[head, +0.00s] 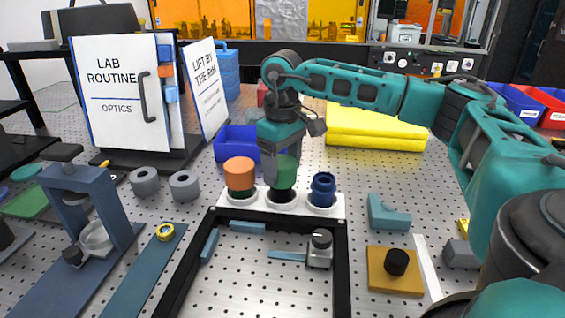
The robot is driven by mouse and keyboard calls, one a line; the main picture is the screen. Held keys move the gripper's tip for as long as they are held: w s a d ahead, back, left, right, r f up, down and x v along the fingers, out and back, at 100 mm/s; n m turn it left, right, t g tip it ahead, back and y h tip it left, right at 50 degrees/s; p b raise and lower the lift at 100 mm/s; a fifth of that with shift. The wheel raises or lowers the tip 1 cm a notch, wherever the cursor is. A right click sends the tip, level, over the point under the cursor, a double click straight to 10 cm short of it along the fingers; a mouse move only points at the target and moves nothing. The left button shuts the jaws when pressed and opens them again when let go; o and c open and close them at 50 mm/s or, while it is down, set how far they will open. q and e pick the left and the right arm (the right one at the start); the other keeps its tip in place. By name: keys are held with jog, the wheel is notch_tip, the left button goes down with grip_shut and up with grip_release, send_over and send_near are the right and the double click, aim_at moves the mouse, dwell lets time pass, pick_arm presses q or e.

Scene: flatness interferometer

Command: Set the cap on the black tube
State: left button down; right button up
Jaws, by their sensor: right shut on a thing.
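My right gripper (282,154) comes down from above over the middle of a white rack (262,206). It is shut on a green cap (286,176), whose upper part is partly hidden by the fingers. Right under the cap is the black tube (282,196), upright in the rack's middle place, with only a short dark part showing. The cap is in line with the tube, touching it or very close; I cannot tell whether it is seated. My left gripper is not in view.
An orange-capped tube (240,174) stands close on the left and a blue tube (322,188) close on the right in the rack. A blue bin (236,144) and a lab binder (118,90) stand behind left. A yellow stack (376,128) lies behind right. A black frame (341,270) lies in front.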

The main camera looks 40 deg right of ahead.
jog(key=o, duration=1.1)
notch_tip(320, 180, up, 13)
jog(key=shift+f+p, duration=0.1)
jog(key=shift+p, duration=0.4)
